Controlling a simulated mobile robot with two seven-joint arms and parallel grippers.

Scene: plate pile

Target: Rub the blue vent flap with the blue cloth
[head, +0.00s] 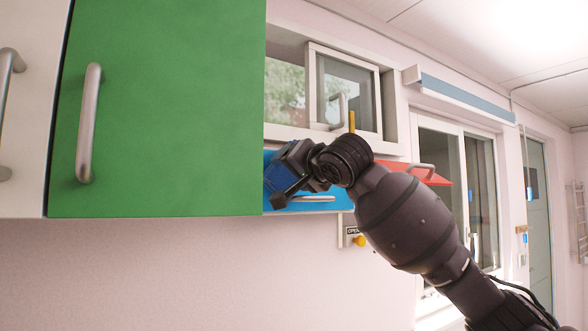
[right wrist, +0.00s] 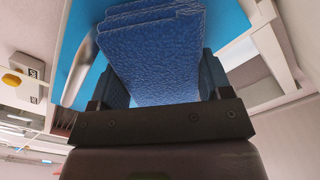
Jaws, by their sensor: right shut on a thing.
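The blue vent flap (head: 325,207) is a bright blue panel with a metal handle under the window, partly hidden behind my right gripper and arm. My right gripper (head: 285,180) is in front of it, near the edge of the green door. In the right wrist view it is shut on the folded, textured dark blue cloth (right wrist: 155,55), which sticks out past the fingers. The blue flap (right wrist: 232,20) fills the background behind the cloth there. I cannot tell whether the cloth touches the flap. My left gripper is not in view.
A green cabinet door (head: 170,110) with a metal handle stands close on the left. A red flap (head: 430,177) juts out right of my wrist. A small window (head: 345,90) is above, and a yellow knob (head: 359,241) is on the wall below.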

